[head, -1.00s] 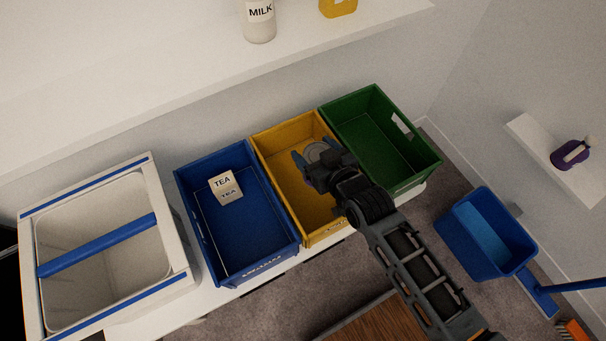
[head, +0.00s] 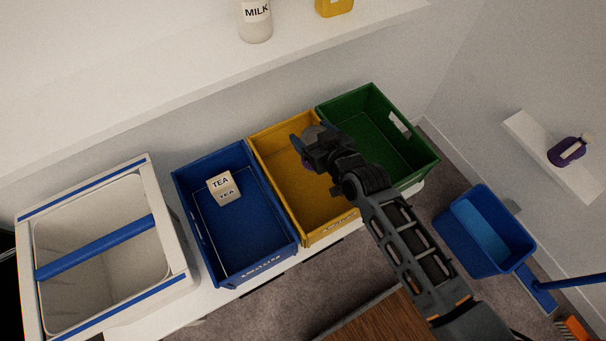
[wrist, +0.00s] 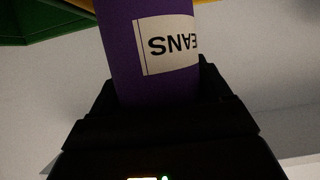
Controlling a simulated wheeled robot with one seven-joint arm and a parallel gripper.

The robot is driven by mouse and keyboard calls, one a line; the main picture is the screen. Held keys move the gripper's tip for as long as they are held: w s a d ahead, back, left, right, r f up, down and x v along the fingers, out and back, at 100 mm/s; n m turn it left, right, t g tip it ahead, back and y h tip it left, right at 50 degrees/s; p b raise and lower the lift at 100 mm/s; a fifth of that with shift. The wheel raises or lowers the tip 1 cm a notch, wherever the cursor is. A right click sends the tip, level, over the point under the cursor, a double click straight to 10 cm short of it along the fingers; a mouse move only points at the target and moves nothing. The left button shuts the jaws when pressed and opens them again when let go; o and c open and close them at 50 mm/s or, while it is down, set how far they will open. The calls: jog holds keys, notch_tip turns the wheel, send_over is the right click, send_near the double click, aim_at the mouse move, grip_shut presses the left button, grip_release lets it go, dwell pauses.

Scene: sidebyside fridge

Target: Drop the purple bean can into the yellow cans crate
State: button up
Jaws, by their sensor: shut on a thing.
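The purple bean can (wrist: 119,49) fills the top middle of the wrist view, with a white label reading "EANS" upside down. My gripper (wrist: 155,88) is shut on it. In the head view my gripper (head: 308,143) is over the back part of the yellow crate (head: 285,205), near its border with the green crate. There the can (head: 312,132) shows mostly as a grey round lid, with a little purple below; my gripper hides the rest. The visible floor of the yellow crate is bare. How high the can is above the crate is hard to tell.
A green crate (head: 365,92) stands right of the yellow one, a blue crate (head: 245,245) with a tea box (head: 223,188) left of it. A white cooler (head: 95,170) is far left. A shelf (head: 180,75) with a milk bottle (head: 255,22) runs behind.

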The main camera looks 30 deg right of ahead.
jog(key=shift+f+b, duration=2.1)
jog(key=shift+f, duration=0.6)
jog(key=o, duration=1)
jog(key=v, duration=0.7)
jog(key=shift+s+r, duration=0.25)
jog(key=shift+s, duration=0.1)
